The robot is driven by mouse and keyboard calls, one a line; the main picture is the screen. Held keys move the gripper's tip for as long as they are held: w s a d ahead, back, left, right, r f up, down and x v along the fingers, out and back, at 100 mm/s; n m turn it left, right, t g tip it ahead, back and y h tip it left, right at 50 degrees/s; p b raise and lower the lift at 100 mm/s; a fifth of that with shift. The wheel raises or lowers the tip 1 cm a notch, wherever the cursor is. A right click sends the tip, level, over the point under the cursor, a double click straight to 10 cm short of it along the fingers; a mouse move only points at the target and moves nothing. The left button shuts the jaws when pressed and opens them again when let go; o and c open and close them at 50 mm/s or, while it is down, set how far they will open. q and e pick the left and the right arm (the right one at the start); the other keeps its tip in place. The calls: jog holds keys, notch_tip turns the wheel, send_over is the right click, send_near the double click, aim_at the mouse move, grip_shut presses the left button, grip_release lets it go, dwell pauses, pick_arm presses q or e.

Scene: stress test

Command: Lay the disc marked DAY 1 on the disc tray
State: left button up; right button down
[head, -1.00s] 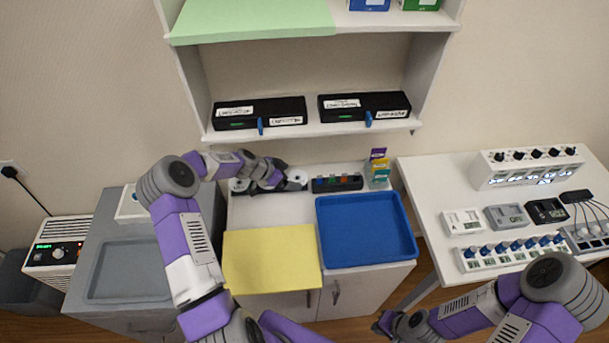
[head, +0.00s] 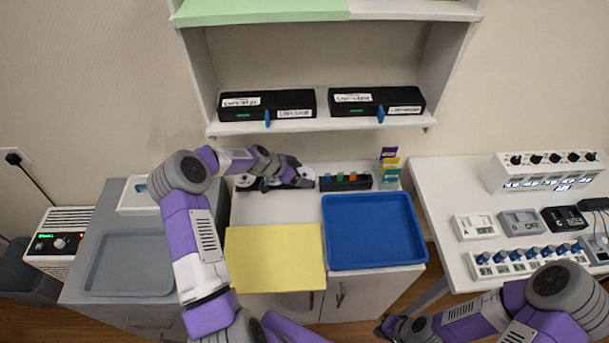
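Pale, shiny discs (head: 307,173) lie at the back of the white cabinet top, partly hidden by my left gripper. Another one (head: 245,180) shows to the left of it. I cannot read DAY 1 on any of them. My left gripper (head: 300,182) reaches over these discs from the left; its fingers are too small and dark to tell open from shut. A blue tray (head: 372,265) and a grey tray (head: 128,291) are both empty; no label shows which is the disc tray. My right gripper (head: 382,326) is low at the front, right of centre, its fingers unclear.
A yellow mat (head: 275,258) lies bare in front of the discs. A black rack with coloured pieces (head: 345,182) and a colourful card holder (head: 389,172) stand behind the blue tray. Two black labelled boxes (head: 267,105) sit on the shelf above. The right table (head: 440,200) holds switch devices.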

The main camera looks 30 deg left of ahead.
pick_arm(q)
jog(key=shift+c, duration=1)
jog(key=shift+r, duration=1.8)
